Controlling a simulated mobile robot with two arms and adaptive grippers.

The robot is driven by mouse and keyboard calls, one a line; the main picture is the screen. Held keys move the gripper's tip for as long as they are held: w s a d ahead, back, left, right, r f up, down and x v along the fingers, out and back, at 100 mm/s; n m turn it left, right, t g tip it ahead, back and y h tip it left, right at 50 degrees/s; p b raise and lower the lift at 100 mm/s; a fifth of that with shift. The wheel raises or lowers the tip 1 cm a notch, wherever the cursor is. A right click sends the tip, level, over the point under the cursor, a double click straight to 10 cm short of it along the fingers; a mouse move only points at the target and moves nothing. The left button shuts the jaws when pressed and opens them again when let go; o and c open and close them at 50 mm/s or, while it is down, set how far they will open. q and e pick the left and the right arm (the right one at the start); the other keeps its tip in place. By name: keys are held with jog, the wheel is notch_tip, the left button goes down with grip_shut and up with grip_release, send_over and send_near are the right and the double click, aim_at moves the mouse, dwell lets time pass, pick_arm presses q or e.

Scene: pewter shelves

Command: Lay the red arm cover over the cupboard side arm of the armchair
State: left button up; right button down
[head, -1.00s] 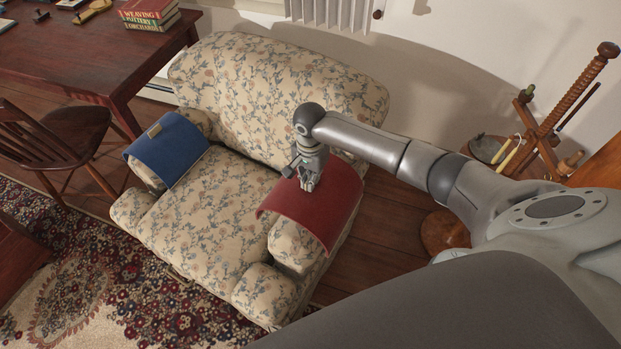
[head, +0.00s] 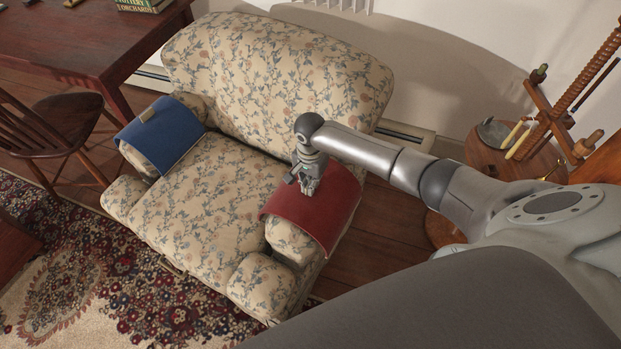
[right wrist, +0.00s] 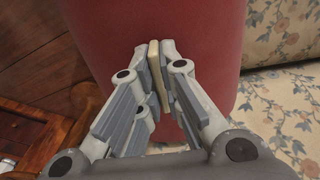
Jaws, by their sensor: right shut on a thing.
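The floral armchair (head: 265,75) stands in the middle of the head view. The red arm cover (head: 335,205) lies curved across its right-hand arm, one side edge toward the seat and the other toward the outside. The front of that arm (head: 290,240) shows bare below it. My right gripper (head: 308,188) is above the cover, shut on its pale tab. In the right wrist view the fingers (right wrist: 161,70) pinch this tab (right wrist: 155,75), with the red cloth (right wrist: 205,45) behind. Whether the cover rests fully on the arm is hard to tell. My left gripper is not in view.
A blue cover (head: 165,138) with a pale tab lies over the armchair's left-hand arm. A dark table (head: 80,40) and a wooden chair (head: 45,140) stand at the left. A round wooden stand (head: 500,160) with tools is at the right. A patterned rug (head: 150,300) lies in front.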

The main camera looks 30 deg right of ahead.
jog(key=shift+f, duration=0.15)
jog(key=c, duration=1.5)
grip_release()
